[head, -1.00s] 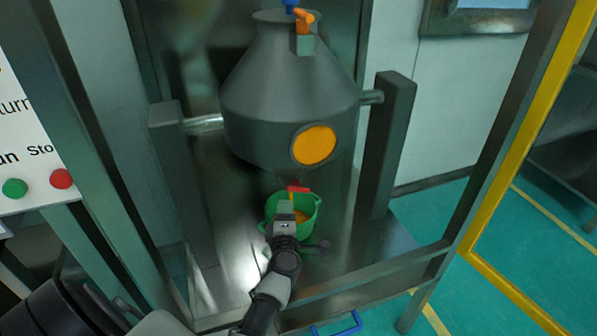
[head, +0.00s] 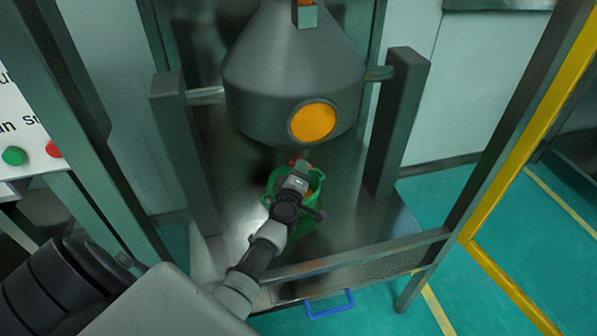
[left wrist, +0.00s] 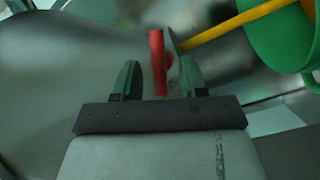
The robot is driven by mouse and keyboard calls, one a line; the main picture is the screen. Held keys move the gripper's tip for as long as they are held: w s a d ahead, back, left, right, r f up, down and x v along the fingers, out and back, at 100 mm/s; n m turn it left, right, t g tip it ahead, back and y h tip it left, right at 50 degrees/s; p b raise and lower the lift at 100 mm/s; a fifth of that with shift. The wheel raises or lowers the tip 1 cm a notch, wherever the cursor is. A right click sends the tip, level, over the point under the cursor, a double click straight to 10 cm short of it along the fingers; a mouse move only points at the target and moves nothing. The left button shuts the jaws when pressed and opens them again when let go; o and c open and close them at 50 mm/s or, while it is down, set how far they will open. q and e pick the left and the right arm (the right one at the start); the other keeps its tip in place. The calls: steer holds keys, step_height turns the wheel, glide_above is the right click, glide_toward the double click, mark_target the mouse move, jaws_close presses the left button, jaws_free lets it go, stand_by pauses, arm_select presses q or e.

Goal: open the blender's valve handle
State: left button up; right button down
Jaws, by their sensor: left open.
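The blender (head: 290,75) is a grey vessel with an orange round window, hung between two posts. Its red valve handle (left wrist: 157,62) stands between the two fingers of my left gripper (left wrist: 160,80) in the left wrist view. The fingers are open, with a gap on each side of the handle. In the head view my left gripper (head: 299,170) is below the vessel's bottom, over the green bucket, and mostly hides the red handle (head: 303,161). My right gripper is not in view.
The green bucket (head: 312,218) stands under the blender and also shows in the left wrist view (left wrist: 285,45). Dark posts (head: 398,125) flank the vessel. A metal frame bar (head: 360,255) and a blue handle (head: 330,305) are in front. A yellow rail (head: 520,140) is at right.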

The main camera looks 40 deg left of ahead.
arm_select(q)
steer(key=shift+w+a, duration=0.2)
steer(key=shift+w, duration=0.3)
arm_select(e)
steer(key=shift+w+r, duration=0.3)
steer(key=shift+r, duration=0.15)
arm_select(q)
steer(key=shift+r, duration=0.1)
steer(key=c, duration=0.8)
